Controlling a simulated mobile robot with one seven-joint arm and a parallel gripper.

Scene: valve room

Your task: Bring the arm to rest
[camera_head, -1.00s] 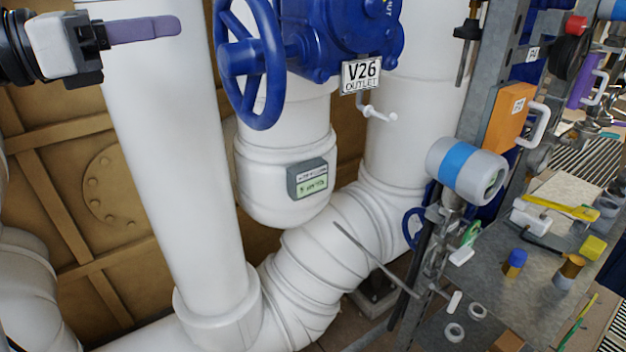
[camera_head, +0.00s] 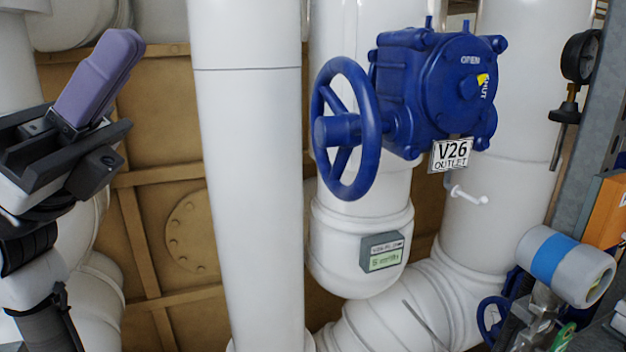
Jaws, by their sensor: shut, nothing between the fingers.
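My gripper (camera_head: 122,48) is at the upper left of the head view. Its purple-grey fingers are shut together with nothing between them and point up and to the right. The black and white wrist and arm run down the left edge below it. The gripper is in front of the tan wall, left of the tall white pipe, and appears apart from everything.
A blue valve handwheel (camera_head: 346,128) and gearbox (camera_head: 430,95) with a V26 OUTLET tag (camera_head: 452,154) stand right of a white vertical pipe (camera_head: 248,180). A grey box (camera_head: 381,252) sits on the pipe below. A blue-banded cylinder (camera_head: 565,265) is at lower right.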

